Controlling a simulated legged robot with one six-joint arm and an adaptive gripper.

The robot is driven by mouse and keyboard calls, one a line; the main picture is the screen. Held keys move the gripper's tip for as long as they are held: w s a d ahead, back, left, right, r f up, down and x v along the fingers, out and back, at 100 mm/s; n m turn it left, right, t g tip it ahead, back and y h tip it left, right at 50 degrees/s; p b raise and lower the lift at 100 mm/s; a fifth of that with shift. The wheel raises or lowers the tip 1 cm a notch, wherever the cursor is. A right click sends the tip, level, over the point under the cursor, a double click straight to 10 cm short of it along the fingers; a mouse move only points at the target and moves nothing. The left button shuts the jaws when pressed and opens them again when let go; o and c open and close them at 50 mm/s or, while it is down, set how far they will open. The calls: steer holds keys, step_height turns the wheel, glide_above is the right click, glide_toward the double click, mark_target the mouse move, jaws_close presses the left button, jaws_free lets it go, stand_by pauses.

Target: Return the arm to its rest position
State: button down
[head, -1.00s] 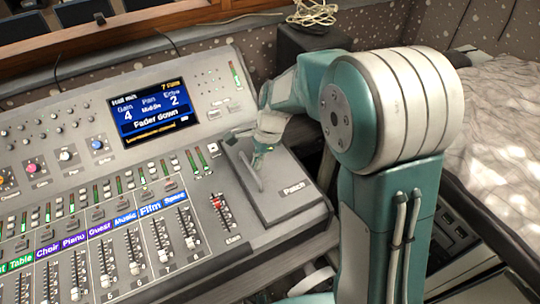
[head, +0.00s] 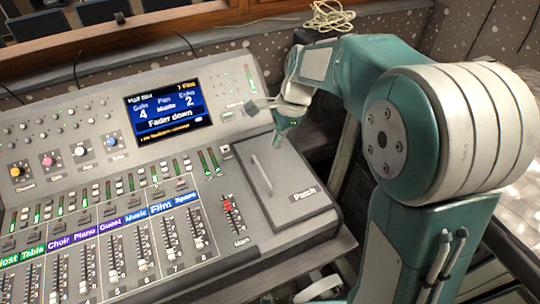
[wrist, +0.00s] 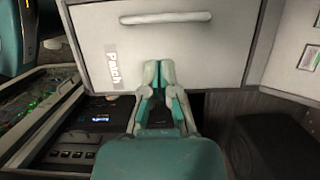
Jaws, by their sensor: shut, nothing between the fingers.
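My arm reaches in from the right in the head view. My gripper (head: 279,143) is shut and empty, above the back edge of the Patch lid, apart from its handle as far as I can tell. In the wrist view my gripper (wrist: 159,68) points at the grey Patch lid (wrist: 195,55), its fingertips together below the handle in the picture. The Patch lid (head: 297,205) lies closed at the right of the mixing desk, with a grey bar handle (head: 262,175) near its left side.
The mixing desk (head: 105,168) has rows of faders, coloured knobs and a lit screen (head: 167,110) reading "Fader down". A red Main fader (head: 228,205) stands left of the lid. Coiled cable (head: 330,15) lies at the back. A dark box (wrist: 275,147) shows at the lower right.

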steer(key=s+d+r+n+t+h, duration=0.1)
steer(key=s+d+r+n+t, duration=0.2)
steer(key=s+d+r+n, duration=0.5)
steer(key=s+d+n+t+h, duration=0.2)
steer(key=s+d+n+t, duration=0.1)
steer(key=s, duration=1)
steer(key=shift+d+n+t, duration=0.2)
steer(key=shift+n+t, duration=0.3)
steer(key=shift+n, duration=0.7)
steer(key=shift+a, duration=0.1)
